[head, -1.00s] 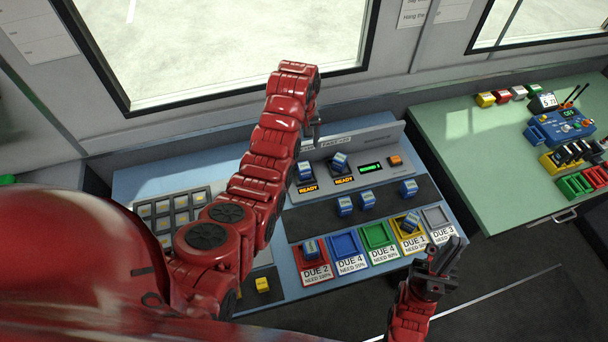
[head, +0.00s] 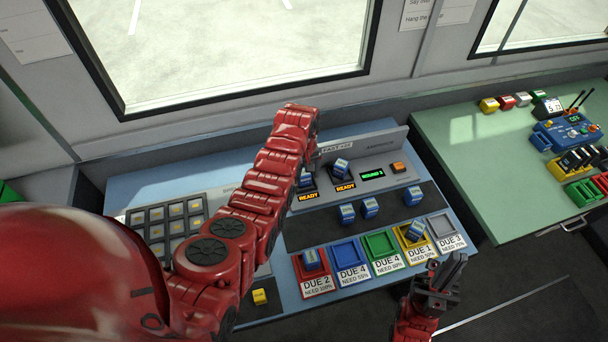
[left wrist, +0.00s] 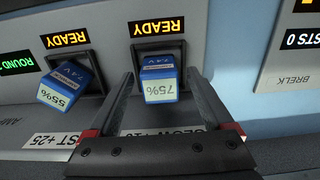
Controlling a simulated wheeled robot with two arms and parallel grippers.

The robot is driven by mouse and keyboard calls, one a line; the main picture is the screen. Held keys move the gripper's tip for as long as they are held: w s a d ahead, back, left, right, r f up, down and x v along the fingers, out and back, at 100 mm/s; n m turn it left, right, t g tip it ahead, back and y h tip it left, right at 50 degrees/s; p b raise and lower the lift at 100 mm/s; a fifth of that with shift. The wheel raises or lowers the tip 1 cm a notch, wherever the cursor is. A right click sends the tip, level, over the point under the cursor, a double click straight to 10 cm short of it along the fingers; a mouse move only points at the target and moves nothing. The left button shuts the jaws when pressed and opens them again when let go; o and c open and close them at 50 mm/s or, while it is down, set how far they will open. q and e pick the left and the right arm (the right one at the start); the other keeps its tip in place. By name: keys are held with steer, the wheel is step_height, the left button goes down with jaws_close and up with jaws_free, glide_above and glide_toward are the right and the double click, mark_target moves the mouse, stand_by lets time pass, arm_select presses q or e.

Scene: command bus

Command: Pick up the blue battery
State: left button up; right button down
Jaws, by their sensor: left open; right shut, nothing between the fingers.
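Several blue batteries with white labels are on the console. In the left wrist view one blue battery marked 75% (left wrist: 159,82) stands in a charger slot under a READY sign, between and beyond the spread fingers of my open left gripper (left wrist: 160,90). I cannot tell whether the fingers touch it. A second battery, marked 55% (left wrist: 65,87), sits tilted in the neighbouring slot. In the head view my left gripper (head: 310,160) is at the charger, partly hidden by its arm. My right gripper (head: 452,271) is shut and empty in front of the console.
More batteries lie on the dark strip (head: 395,222). Coloured trays line the front edge, with batteries in the red tray (head: 327,285) and yellow tray (head: 424,254). A button pad (head: 153,232) is at left. A green table (head: 470,180) stands to the right.

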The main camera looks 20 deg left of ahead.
arm_select(q)
steer(key=shift+w+f, duration=0.1)
steer(key=shift+f, duration=0.2)
jaws_close()
